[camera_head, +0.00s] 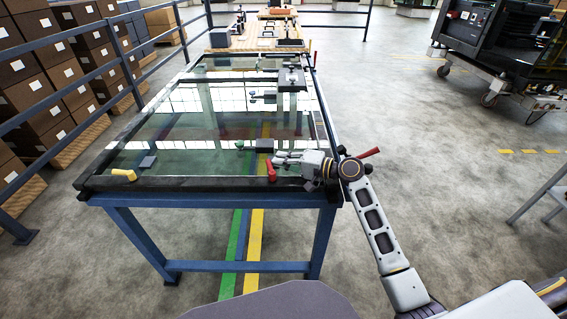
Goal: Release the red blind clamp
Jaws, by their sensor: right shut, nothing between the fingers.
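A small red clamp handle (271,172) stands on the near dark rail of the glass-topped frame, just below my right gripper's fingertips. My right gripper (278,158) is shut and empty, reaching left over the frame's near right corner. I cannot tell whether it touches this handle. A longer red handle (370,152) sticks out to the right behind my right wrist; its base is hidden by the wrist. I cannot tell which red handle is the blind clamp. My left gripper is not in view.
The frame (200,184) with glass lies on a blue table (220,200). A yellow handle (124,175) sits at its near left corner, and a green one (239,145) behind the near rail. Boxes and a railing stand left. The floor right of the table is mostly clear.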

